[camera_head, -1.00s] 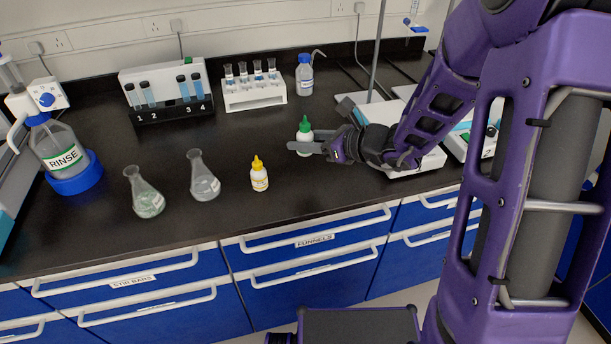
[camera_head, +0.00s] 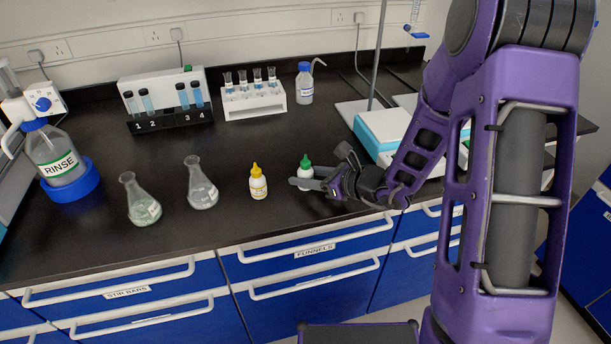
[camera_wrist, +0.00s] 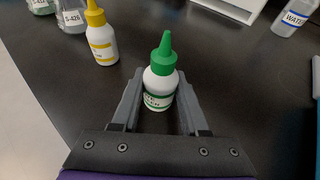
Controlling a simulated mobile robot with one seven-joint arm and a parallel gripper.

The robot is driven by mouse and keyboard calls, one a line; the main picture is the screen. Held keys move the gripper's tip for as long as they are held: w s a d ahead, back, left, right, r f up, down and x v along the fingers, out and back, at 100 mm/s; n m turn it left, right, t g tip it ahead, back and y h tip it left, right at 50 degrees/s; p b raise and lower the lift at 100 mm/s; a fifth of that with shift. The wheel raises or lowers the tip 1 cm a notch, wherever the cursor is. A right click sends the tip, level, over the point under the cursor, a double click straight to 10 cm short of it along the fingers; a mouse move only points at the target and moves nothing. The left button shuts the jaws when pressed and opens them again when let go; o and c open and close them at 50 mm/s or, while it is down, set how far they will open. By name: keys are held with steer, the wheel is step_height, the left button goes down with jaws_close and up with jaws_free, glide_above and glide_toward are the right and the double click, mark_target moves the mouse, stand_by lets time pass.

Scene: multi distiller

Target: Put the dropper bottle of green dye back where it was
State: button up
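The green dye bottle (camera_head: 305,171) is white with a green cap and nozzle. It is upright near the front of the bench, right of the yellow-capped bottle (camera_head: 258,184). In the wrist view the green dye bottle (camera_wrist: 160,86) sits between the two fingers, which appear to press on its sides. My gripper (camera_head: 304,184) reaches in from the right, low over the bench, and hides the bottle's lower part in the head view. I cannot tell whether its base touches the bench. My gripper (camera_wrist: 160,100) appears shut on it.
Two conical flasks (camera_head: 143,201) (camera_head: 202,184) stand left of the yellow-capped bottle. A white and teal device (camera_head: 385,128) stands behind my gripper. A test-tube rack (camera_head: 254,102), a numbered vial holder (camera_head: 170,120) and a wash bottle (camera_head: 305,84) are at the back. Bench space behind the green bottle is clear.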

steer(key=o, duration=0.4)
steer(key=shift+o, duration=0.2)
steer(key=shift+r, duration=0.15)
steer(key=p+v, duration=0.2)
steer(key=v, duration=1)
